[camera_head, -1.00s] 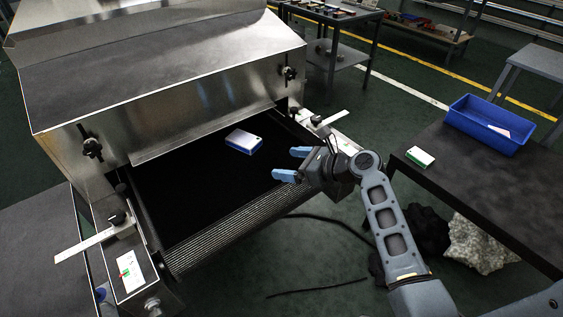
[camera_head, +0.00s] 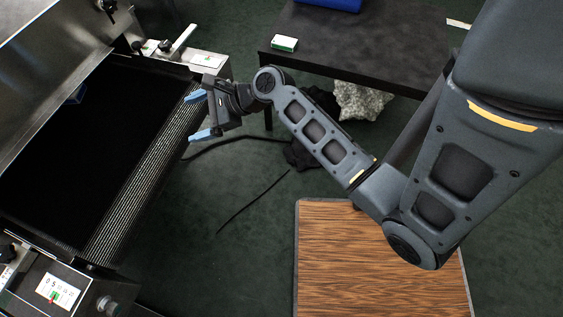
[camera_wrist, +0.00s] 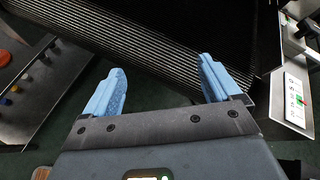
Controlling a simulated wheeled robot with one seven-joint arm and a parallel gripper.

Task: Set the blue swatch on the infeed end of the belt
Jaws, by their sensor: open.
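The blue swatch (camera_head: 76,96) lies on the black belt (camera_head: 70,150) near the dryer hood. In the head view it shows only as a small blue patch, partly hidden by the hood edge. My gripper (camera_head: 199,116) is open and empty, with light blue fingers pointing left at the ribbed end of the belt. It is apart from the swatch. In the wrist view my open gripper (camera_wrist: 161,66) faces the ribbed belt end (camera_wrist: 160,40), with nothing between the fingers. The swatch is not seen there.
A dark table (camera_head: 375,48) stands at the top right with a white and green block (camera_head: 284,43) and part of a blue bin (camera_head: 330,4). A wood-grained surface (camera_head: 380,265) is at the bottom. A dark cable (camera_head: 250,200) and a pale lump (camera_head: 360,100) lie on the floor.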

